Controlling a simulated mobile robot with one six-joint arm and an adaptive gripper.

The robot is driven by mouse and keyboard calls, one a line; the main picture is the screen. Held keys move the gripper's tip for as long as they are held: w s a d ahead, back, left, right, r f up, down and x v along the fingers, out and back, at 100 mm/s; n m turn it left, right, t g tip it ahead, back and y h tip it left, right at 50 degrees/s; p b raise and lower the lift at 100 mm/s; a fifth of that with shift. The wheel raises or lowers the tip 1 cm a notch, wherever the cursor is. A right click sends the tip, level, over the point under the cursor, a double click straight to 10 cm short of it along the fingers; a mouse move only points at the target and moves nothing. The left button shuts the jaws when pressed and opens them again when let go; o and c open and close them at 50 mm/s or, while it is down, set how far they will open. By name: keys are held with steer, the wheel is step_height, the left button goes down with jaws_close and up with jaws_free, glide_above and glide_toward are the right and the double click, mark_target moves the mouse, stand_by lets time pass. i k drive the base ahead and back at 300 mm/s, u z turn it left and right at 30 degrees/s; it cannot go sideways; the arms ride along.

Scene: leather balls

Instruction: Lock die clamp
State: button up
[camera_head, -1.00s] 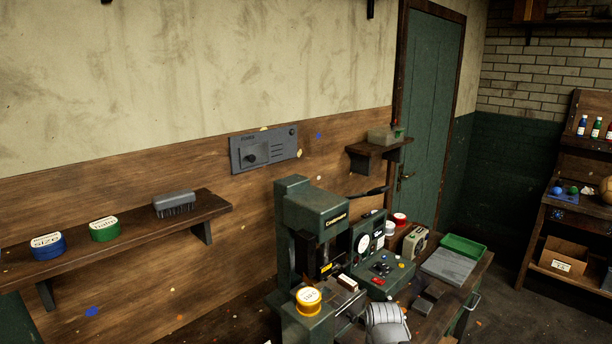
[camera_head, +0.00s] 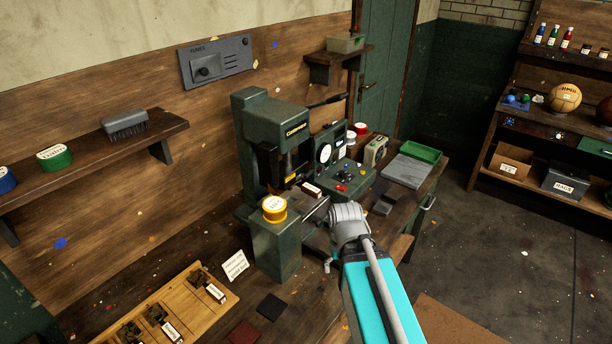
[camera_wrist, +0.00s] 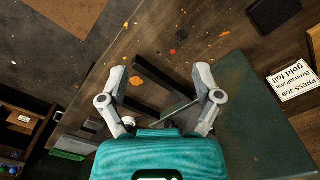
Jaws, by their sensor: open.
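The dark green press (camera_head: 262,150) stands on the bench, with a black lever (camera_head: 325,101) at its upper right. Its squat front block (camera_head: 276,250) carries a yellow tin (camera_head: 274,208). I cannot tell for certain which part is the die clamp. My gripper (camera_wrist: 163,74) is open and empty in the wrist view, its two grey fingers spread over the bench. Between and below the fingers are dark bars (camera_wrist: 160,82) and a thin rod (camera_wrist: 178,109); I see no contact. In the head view my grey wrist and teal arm hide much of the area right of the front block.
A control box (camera_head: 345,185) with gauge and buttons adjoins the press. A green tray (camera_head: 421,152) and grey slab (camera_head: 406,171) lie behind. A wooden rack (camera_head: 170,310) with stamps and a card (camera_head: 235,265) lie front left. Open floor (camera_head: 500,240) is to the right.

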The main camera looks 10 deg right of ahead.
mark_target(309, 173)
steer(key=k, duration=1.35)
steer(key=z, duration=0.45)
steer(key=i, duration=1.6)
steer(key=u, duration=0.2)
